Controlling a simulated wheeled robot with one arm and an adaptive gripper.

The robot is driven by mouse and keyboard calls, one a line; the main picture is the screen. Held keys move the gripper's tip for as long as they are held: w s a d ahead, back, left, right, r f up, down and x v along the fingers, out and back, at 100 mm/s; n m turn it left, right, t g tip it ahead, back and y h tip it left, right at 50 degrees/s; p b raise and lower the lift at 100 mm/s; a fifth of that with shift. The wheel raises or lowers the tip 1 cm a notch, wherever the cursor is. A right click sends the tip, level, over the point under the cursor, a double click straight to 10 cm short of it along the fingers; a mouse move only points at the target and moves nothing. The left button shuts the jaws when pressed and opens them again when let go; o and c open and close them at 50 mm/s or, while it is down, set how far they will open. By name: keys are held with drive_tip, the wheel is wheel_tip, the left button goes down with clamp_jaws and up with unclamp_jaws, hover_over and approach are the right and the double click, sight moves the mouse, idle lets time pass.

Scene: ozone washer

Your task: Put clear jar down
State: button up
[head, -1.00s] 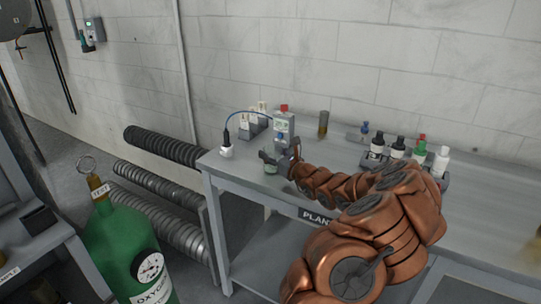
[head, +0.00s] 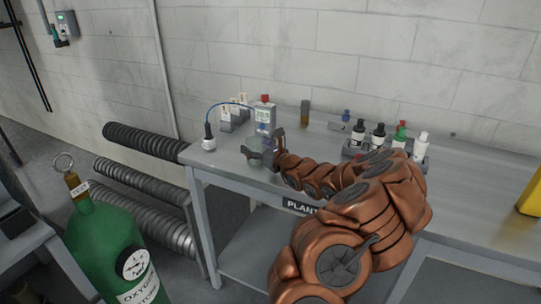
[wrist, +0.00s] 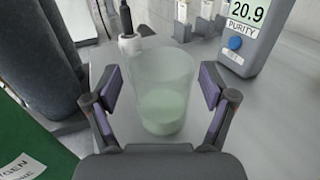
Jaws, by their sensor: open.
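The clear jar (wrist: 162,88) stands upright on the grey bench top (head: 225,166), with a pale green tint at its bottom, in the wrist view. My gripper (wrist: 160,92) is open, with one finger on each side of the jar and a visible gap on both sides. In the head view the jar (head: 255,162) is small and partly hidden by my gripper (head: 262,155), near the bench's left end.
A purity meter (wrist: 250,30) reading 20.9 stands right of the jar. A white-based probe (head: 209,143) is near the left edge. A bottle rack (head: 418,150) sits farther right. A green oxygen cylinder (head: 105,250) stands on the floor at left.

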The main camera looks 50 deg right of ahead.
drive_tip(key=shift+s+a+b, duration=0.2)
drive_tip(key=shift+s+b, duration=0.05)
drive_tip(key=shift+s, duration=1.55)
drive_tip(key=shift+s+a+b, duration=0.15)
drive_tip(key=shift+s+b, duration=0.1)
drive_tip(key=shift+s, duration=1.55)
drive_tip(key=shift+s+a+b, duration=0.2)
drive_tip(key=shift+s+b, duration=0.05)
drive_tip(key=shift+s, duration=1.55)
